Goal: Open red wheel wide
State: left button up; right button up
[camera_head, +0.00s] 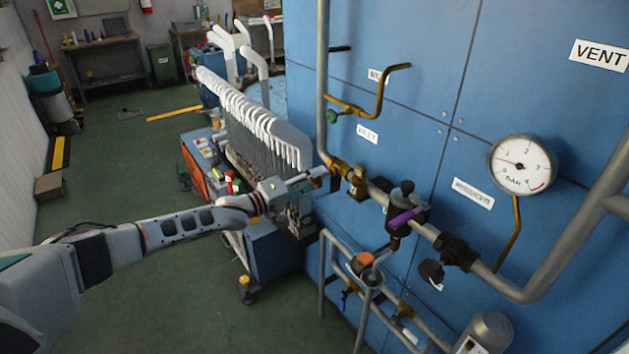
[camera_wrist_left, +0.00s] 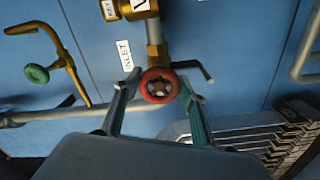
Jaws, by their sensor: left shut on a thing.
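The red wheel (camera_wrist_left: 160,86) shows in the left wrist view as a small round handwheel with a dark hub, on a brass valve (camera_wrist_left: 155,55). My left gripper (camera_wrist_left: 158,88) has one finger on each side of the wheel and is shut on it. In the head view my left arm reaches from the left, and the left gripper (camera_head: 322,174) is at the brass valve on the grey pipe. The wheel is mostly hidden there by the fingers. I cannot tell how far the wheel is turned. My right gripper is not in view.
A blue panel (camera_head: 440,60) carries a pressure gauge (camera_head: 522,164) and a purple-handled valve (camera_head: 402,219). A green-knobbed brass pipe (camera_head: 379,92) is above. Lower pipes (camera_head: 333,240) stand below. A rack of white sock forms (camera_head: 250,120) is close behind the gripper. Green floor lies open at left.

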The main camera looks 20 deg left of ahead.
pick_arm(q)
jog(key=shift+n, duration=0.6)
jog(key=o, duration=1.1)
jog(key=v, duration=1.2)
